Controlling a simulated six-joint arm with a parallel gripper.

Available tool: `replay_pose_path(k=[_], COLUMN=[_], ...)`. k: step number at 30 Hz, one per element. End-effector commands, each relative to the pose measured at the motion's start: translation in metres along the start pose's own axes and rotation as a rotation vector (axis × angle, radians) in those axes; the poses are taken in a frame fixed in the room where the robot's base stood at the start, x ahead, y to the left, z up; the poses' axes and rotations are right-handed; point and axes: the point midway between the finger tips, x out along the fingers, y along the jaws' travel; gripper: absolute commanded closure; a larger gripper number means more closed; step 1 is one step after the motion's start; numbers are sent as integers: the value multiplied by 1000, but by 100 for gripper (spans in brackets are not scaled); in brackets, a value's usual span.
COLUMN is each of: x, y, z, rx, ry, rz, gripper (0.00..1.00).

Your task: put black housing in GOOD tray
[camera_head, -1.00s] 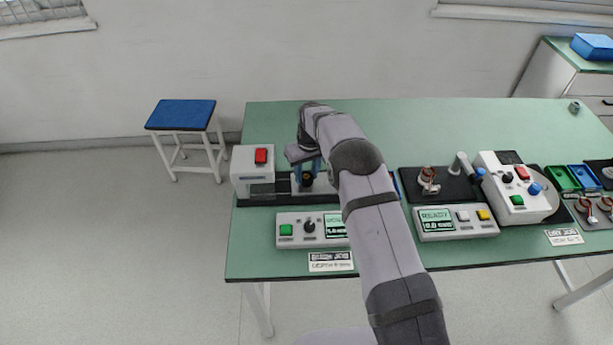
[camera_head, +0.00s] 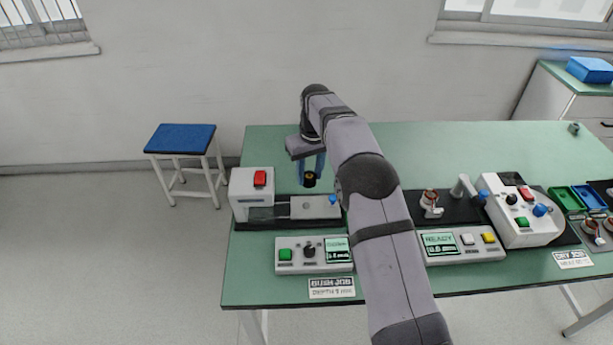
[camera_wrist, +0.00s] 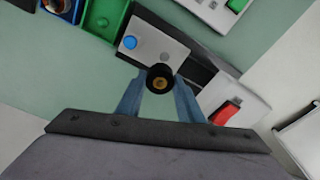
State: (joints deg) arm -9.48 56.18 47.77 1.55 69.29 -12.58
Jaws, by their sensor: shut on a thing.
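The black housing (camera_head: 310,181) is a small dark cylinder with a brass-coloured centre. My gripper (camera_head: 311,174) is shut on it and holds it above the pale plate of the press fixture (camera_head: 310,207). In the wrist view the housing (camera_wrist: 160,77) sits between the blue fingertips of my gripper (camera_wrist: 160,86). A green tray (camera_wrist: 108,15) and a blue tray (camera_wrist: 64,9) lie beyond the fixture in the wrist view. My arm hides that spot in the head view. I read no GOOD label on either.
The fixture's white box with red button (camera_head: 254,186) stands left of the plate. A control panel (camera_head: 314,254) is in front. Further right are a second panel (camera_head: 459,246), a white button box (camera_head: 520,208) and another green tray (camera_head: 566,200) and blue tray (camera_head: 590,198).

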Motion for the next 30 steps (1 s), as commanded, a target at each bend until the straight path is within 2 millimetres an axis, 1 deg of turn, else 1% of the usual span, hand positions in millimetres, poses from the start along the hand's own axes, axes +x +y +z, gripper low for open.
replay_pose_path(k=[1,4,7,9,12,15,17,19,21,30], x=[-5,-10,-12,-10,-5,3,9,20,33,36], y=[9,31,60,79,102,120,128,136,135,141], z=[2,8,21,32,50,65,72,78,76,59], rx=[15,53,105,142,191,231,239,229,181,41], ry=[0,0,-3,-3,-3,-3,-3,-4,-1,3], rz=[2,7,12,17,22,27,28,26,21,6], gripper=[94,94,94,94,94,94,94,94,94,94])
